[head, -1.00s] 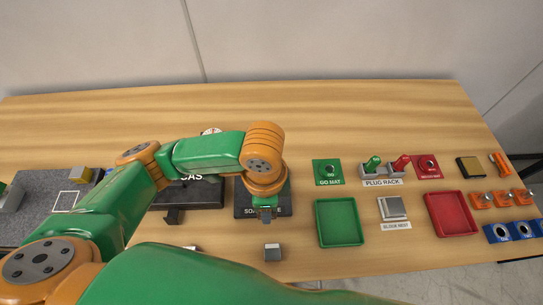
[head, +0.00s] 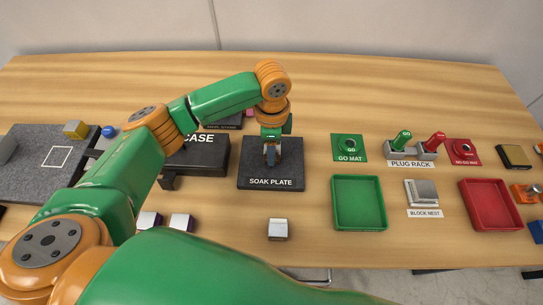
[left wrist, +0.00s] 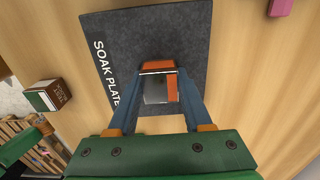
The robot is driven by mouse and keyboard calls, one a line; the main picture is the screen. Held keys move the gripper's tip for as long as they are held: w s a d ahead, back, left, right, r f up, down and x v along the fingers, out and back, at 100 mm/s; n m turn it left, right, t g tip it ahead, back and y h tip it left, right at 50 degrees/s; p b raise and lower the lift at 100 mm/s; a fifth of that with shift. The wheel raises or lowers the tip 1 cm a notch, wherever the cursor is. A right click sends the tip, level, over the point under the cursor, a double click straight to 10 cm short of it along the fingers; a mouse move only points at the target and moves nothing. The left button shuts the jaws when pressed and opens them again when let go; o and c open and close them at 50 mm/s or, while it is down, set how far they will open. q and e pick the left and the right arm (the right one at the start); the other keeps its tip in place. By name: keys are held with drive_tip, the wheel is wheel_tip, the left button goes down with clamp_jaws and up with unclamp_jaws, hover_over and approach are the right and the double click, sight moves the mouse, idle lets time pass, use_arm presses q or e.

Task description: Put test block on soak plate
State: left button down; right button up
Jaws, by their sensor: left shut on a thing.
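The soak plate (head: 258,171) is a dark, flat, labelled square on the bench in the head view. It also fills the middle of the left wrist view (left wrist: 182,38). My left gripper (head: 271,157) is over the plate's back half, pointing down. In the left wrist view its blue fingers with orange tips (left wrist: 158,88) are shut on a small grey block (left wrist: 155,92), which I take as the test block. The block is over the plate; I cannot tell whether it touches it. My right gripper is not in view.
A silver-topped block (head: 278,229) stands in front of the plate. A black case (head: 203,155) is close on the left. A green tray (head: 358,203), the block nest (head: 421,193) and a red tray (head: 488,204) are to the right.

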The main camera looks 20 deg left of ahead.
use_arm(q)
drive_tip(key=shift+w+r, duration=0.1)
drive_tip(key=shift+w, duration=0.05)
drive_tip(key=c, duration=0.8)
unclamp_jaws()
drive_tip(key=shift+a, duration=0.1)
drive_tip(key=o, duration=0.5)
wheel_tip(320, 180, up, 12)
drive_tip(key=shift+r, duration=0.1)
